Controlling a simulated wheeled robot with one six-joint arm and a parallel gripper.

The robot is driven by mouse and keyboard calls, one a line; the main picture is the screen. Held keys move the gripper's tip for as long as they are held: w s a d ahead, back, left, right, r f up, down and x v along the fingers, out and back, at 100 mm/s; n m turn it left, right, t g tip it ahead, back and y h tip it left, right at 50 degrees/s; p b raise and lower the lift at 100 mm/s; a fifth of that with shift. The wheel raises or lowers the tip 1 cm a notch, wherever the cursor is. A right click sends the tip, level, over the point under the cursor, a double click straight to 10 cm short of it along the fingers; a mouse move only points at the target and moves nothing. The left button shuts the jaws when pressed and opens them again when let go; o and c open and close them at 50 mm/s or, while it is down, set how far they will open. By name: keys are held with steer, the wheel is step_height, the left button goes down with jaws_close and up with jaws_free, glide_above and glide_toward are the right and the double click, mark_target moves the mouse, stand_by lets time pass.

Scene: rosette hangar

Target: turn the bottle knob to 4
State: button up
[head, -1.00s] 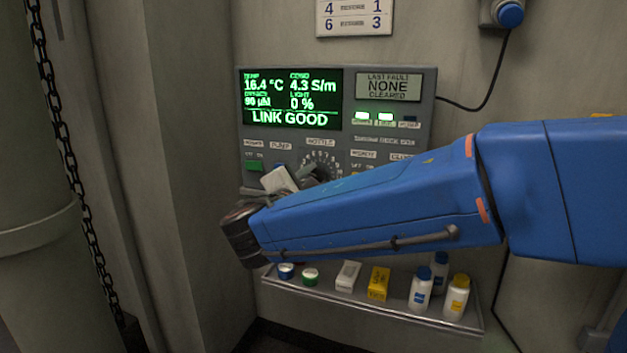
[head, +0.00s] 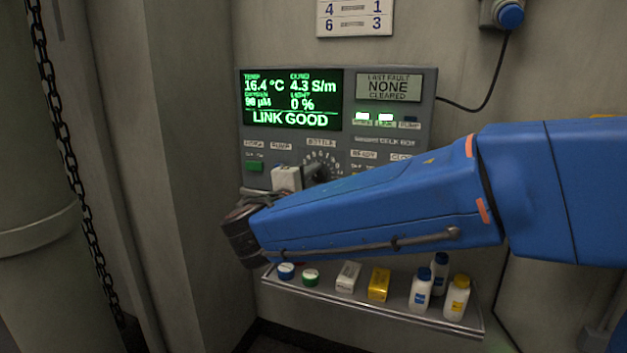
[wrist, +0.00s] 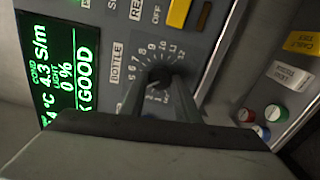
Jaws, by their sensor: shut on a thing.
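The bottle knob (wrist: 160,73) is a small dark knob in the middle of a numbered dial under the label BOTTLE, on the grey panel. In the wrist view my gripper (wrist: 159,81) is shut on it, one finger on each side. I cannot tell which number the knob points to. In the head view my gripper (head: 313,173) is at the dial (head: 322,157), and my arm and fingers cover much of the knob.
The panel's screen (head: 292,98) reads LINK GOOD. A green switch (head: 255,166) sits left of the dial, and a yellow switch (wrist: 179,12) shows in the wrist view. Below, a narrow shelf (head: 375,308) holds bottles, small boxes and round caps. A chain hangs at the left.

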steer(key=o, duration=1)
steer(key=shift+o, duration=0.2)
steer(key=v, duration=1.7)
steer(key=shift+s, duration=0.2)
